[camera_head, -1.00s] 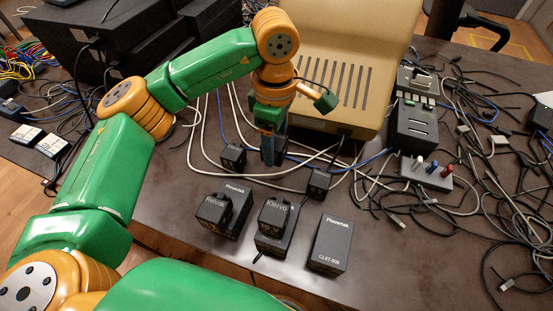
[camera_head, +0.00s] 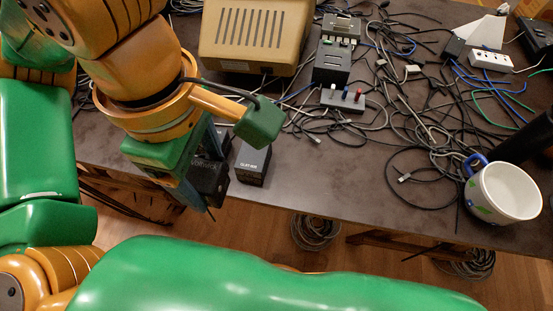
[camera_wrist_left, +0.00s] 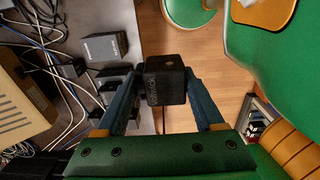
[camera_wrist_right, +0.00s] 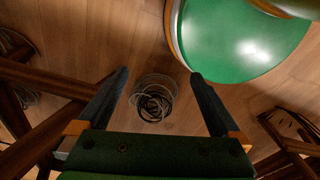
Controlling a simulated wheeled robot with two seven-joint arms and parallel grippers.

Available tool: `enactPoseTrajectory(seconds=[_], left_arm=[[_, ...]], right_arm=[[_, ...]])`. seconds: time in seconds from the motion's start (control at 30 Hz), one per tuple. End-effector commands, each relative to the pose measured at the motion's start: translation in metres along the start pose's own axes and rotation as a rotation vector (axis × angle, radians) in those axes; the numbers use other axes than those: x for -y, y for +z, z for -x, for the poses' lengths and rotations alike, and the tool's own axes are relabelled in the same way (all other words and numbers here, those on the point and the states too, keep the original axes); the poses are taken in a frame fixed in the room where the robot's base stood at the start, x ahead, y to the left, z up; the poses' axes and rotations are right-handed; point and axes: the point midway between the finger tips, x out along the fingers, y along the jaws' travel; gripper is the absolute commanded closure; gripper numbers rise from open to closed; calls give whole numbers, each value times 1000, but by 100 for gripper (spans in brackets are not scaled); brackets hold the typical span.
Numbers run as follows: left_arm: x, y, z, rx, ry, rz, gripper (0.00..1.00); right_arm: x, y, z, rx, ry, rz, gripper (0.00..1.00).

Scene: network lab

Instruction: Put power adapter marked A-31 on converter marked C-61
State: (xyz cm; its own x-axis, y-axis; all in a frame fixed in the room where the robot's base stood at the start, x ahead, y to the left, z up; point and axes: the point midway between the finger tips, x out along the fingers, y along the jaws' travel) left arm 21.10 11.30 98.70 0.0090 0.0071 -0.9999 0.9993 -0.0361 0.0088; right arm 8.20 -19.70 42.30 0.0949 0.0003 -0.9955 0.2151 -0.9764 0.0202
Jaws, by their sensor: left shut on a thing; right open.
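My left gripper (camera_head: 205,195) is shut on a black box-shaped power adapter (camera_head: 209,181), held up near the table's front edge. The left wrist view shows this adapter (camera_wrist_left: 165,82) between both fingers, with small pale print that I cannot read. A dark converter (camera_head: 252,163) with pale lettering lies on the table just right of it in the head view, with nothing on it. It also shows in the left wrist view (camera_wrist_left: 103,48). Other black units are partly hidden behind my gripper. I cannot read A-31 or C-61. My right gripper (camera_wrist_right: 158,78) is open and empty.
A tan vented case (camera_head: 255,38) stands at the back, with a black switch box (camera_head: 331,62) beside it. Tangled cables cover the right side, near a white mug (camera_head: 503,192). The table front right of the bare converter is clear. A cable coil (camera_wrist_right: 153,97) lies on the floor.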

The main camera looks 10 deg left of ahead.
Motion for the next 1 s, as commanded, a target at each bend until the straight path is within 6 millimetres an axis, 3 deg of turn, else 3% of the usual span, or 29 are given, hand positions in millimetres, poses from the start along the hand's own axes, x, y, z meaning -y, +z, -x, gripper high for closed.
enactPoseTrajectory(seconds=[0.07, 0.3, 0.5, 0.63, 0.8, 1.0], left_arm=[[-11, 0, -5, 1, -7, 7, 96], [-88, 8, -41, 0, -12, 8, 96], [-122, 12, -85, -1, -6, 4, 96], [-135, 12, -101, -2, -5, 4, 96], [-134, 12, -127, -2, -4, 2, 96], [-135, 13, -130, 0, -1, 2, 96]], right_arm=[[0, 0, 3, 0, 0, 0, 0], [7, -4, 14, -6, -11, -5, 0], [10, -6, 16, -8, -16, -6, 0], [9, -6, 18, -8, -15, -6, 0], [7, -6, 28, -7, -12, -4, 0], [5, -5, 26, -6, -9, -3, 0]])
